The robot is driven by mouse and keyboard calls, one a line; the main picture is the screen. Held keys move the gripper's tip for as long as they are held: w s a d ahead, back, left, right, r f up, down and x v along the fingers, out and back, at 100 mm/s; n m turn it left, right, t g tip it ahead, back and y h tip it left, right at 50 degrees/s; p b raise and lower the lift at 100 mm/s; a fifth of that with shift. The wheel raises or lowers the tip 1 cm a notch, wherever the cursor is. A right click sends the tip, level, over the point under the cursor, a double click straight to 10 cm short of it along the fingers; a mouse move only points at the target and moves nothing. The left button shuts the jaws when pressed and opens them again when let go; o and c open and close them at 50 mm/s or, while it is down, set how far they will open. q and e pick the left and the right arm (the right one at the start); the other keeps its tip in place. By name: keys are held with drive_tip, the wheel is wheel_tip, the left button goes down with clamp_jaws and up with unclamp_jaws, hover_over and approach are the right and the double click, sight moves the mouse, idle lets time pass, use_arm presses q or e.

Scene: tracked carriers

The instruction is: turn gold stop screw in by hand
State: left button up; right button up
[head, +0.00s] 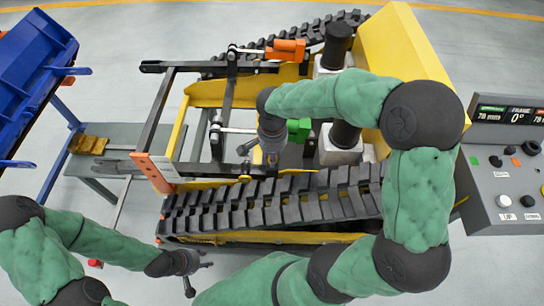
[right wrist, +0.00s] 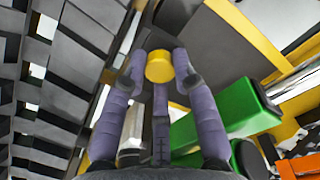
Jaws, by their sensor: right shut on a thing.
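The gold stop screw (right wrist: 159,66) shows as a round yellow-gold head in the right wrist view. My right gripper (right wrist: 158,72) is shut on it, with purple-grey fingers at its left and right sides and another finger below. In the head view my right gripper (head: 262,156) reaches down inside the carrier's frame, above the near track; the screw cannot be made out there. My left gripper (head: 198,274) is empty, with its fingers spread, over the floor in front of the carrier's near left corner.
Black tracks (head: 290,205) and yellow carrier parts (head: 410,45) surround my right gripper. A green block (right wrist: 228,115) lies close to its right. A control panel (head: 510,185) stands at the right, a blue bin (head: 30,65) at the left.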

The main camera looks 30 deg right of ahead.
drive_tip(key=o, duration=0.9)
drive_tip(key=shift+r, duration=0.1)
drive_tip(key=shift+o, duration=0.2)
